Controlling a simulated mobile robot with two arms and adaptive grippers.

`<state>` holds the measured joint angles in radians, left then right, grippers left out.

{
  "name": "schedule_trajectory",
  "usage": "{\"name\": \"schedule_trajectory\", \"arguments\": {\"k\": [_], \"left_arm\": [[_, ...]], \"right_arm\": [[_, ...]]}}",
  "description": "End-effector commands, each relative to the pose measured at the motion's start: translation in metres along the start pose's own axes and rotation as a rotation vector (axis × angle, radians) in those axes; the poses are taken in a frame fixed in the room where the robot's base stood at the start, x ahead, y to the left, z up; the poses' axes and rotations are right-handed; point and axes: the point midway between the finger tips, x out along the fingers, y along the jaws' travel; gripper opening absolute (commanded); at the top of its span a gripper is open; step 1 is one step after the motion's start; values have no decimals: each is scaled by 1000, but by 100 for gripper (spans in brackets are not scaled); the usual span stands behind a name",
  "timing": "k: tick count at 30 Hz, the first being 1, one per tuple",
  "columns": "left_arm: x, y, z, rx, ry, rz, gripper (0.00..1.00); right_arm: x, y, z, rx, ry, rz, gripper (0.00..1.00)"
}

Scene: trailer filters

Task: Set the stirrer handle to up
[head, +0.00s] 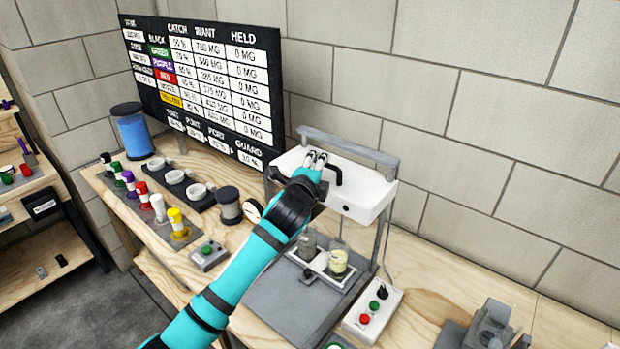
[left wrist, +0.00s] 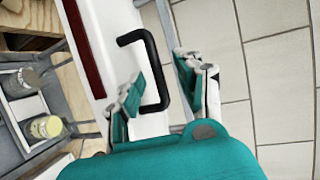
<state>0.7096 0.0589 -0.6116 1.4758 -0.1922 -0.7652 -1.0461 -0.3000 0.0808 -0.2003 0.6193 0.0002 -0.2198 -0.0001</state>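The stirrer (head: 362,192) is a white box-shaped head on a grey frame on the bench, in the head view's middle. Its black U-shaped handle (head: 337,174) sits on the front face, just right of my left gripper (head: 317,158). In the left wrist view the handle (left wrist: 150,62) shows whole against the white face. My left gripper (left wrist: 161,68) is open, one finger on each side of the handle's outer bar. I cannot tell whether a finger touches it. My right gripper is in neither view.
Two jars stand on a tray (head: 322,272) below the stirrer head. A control box with buttons (head: 372,312) is at its right. Several coloured-top bottles and a black board (head: 205,75) are at left. A block wall is behind.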

Motion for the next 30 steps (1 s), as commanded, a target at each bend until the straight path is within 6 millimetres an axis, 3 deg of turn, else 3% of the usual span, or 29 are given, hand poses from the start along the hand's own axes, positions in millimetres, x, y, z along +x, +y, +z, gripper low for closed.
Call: {"name": "schedule_trajectory", "arguments": {"k": [6,12,26,28,30], "left_arm": [[-44,0,0,0,1,-3,36],[-70,-1,0,-1,1,-3,36],[-78,0,0,-3,0,0,36],[-81,8,1,-29,-2,15,36],[-88,27,4,-98,-9,57,36]], "right_arm": [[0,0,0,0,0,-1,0],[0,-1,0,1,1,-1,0],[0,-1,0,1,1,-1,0],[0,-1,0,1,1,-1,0],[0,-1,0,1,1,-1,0]]}}
